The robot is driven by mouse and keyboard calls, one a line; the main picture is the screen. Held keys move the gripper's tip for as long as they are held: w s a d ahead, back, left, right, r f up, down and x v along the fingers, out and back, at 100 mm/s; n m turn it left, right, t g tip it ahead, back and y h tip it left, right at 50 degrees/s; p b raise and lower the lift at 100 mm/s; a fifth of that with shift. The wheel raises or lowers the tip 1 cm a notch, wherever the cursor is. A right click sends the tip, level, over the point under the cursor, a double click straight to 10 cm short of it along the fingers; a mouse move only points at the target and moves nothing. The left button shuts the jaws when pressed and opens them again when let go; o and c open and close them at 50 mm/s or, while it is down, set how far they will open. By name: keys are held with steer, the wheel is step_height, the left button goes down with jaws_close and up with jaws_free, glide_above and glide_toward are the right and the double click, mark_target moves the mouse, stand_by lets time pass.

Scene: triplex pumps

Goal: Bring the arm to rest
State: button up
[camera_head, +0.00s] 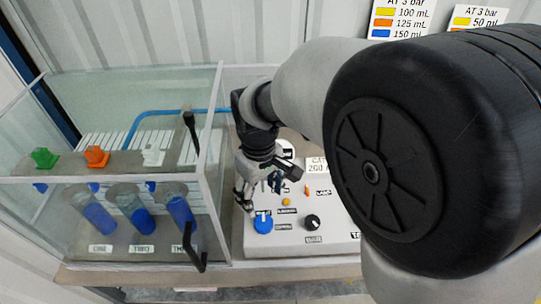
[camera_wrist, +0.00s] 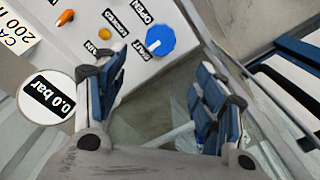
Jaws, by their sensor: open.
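My gripper (camera_head: 262,190) hangs at the end of my arm over the left part of the white control panel (camera_head: 335,243), in the head view. In the wrist view my gripper (camera_wrist: 160,95) is open, its two blue-padded fingers apart with nothing held between them. A blue knob (camera_head: 263,222) lies just below the fingers in the head view; it also shows beyond the fingers in the wrist view (camera_wrist: 160,38). I cannot tell the exact gap between fingers and panel. My arm's large dark joint hides the right side of the panel.
A glass-walled case (camera_head: 212,165) stands left of the panel, with cylinders of blue liquid (camera_head: 137,215) and green, orange and white valves. A black handle (camera_head: 193,250) is at its front. The panel carries a black knob (camera_head: 312,222), an orange switch (camera_head: 307,190) and a 0.0 bar gauge (camera_wrist: 48,96).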

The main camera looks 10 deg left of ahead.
steer(key=s+d+r+m+t, duration=0.2)
steer(key=s+d+r+m, duration=0.3)
steer(key=d, duration=0.4)
steer(key=s+d+r+m+t, duration=0.1)
steer(key=s+d+r+m, duration=0.15)
steer(key=d+r, duration=0.6)
steer(key=s+d+f+m+t, duration=0.1)
steer(key=s+d+f+m, duration=0.1)
steer(key=s+d, duration=0.5)
steer(key=shift+s+m+t+b, duration=0.2)
steer(key=shift+m+t+b, duration=0.1)
steer(key=shift+m, duration=0.25)
